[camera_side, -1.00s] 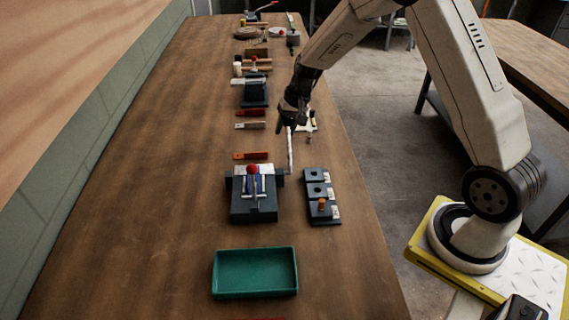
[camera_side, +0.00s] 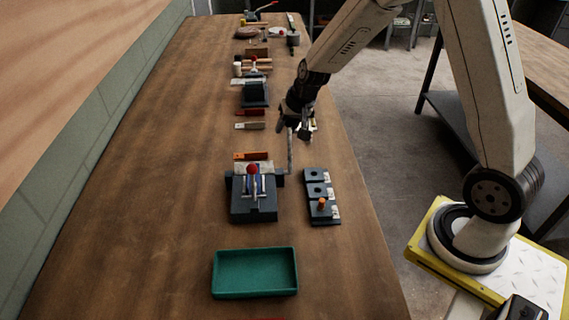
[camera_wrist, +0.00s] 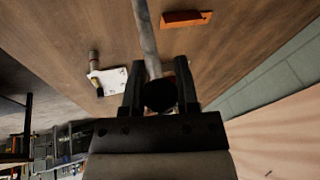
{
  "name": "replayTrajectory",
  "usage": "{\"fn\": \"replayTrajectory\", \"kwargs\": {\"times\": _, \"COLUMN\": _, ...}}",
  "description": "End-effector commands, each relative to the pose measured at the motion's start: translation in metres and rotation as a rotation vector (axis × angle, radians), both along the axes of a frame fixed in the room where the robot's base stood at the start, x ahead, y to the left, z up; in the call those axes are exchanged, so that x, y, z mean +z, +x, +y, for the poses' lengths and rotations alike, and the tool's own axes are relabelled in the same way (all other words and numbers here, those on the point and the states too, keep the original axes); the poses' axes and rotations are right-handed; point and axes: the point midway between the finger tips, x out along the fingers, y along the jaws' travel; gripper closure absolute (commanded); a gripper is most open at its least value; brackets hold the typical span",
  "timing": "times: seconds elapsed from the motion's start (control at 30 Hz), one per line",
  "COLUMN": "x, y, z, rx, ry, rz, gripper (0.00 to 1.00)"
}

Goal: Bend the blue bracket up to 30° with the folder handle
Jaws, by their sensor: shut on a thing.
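The folder (camera_side: 253,211) is a dark block on the bench with a red ball knob (camera_side: 253,169) on top. Blue shows around its clamp, probably the blue bracket (camera_side: 261,187), partly hidden; I cannot read its bend angle. The folder handle (camera_side: 290,155) is a grey rod standing up at the folder's right side. My gripper (camera_side: 304,132) is at the rod's upper end. In the wrist view my gripper (camera_wrist: 160,92) is shut around the handle's black end, and the handle's grey rod (camera_wrist: 147,35) runs away from the jaws.
A dark block with holes and an orange knob (camera_side: 321,203) stands right of the folder. A green tray (camera_side: 255,272) lies in front. An orange-red strip (camera_side: 250,156) lies behind the folder, and it shows in the wrist view (camera_wrist: 186,18). The bench left is clear.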

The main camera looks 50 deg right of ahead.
Motion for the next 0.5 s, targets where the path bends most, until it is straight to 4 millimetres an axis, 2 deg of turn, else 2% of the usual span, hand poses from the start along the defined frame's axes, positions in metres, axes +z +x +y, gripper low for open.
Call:
{"fn": "replayTrajectory", "kwargs": {"times": 0.2, "x": 0.009, "y": -0.008, "z": 0.010, "rx": 0.002, "ry": 0.002, "rz": -0.002, "gripper": 1.00}}
{"fn": "replayTrajectory", "kwargs": {"times": 0.5, "x": 0.011, "y": -0.014, "z": 0.016, "rx": -0.001, "ry": 0.004, "rz": -0.001, "gripper": 1.00}}
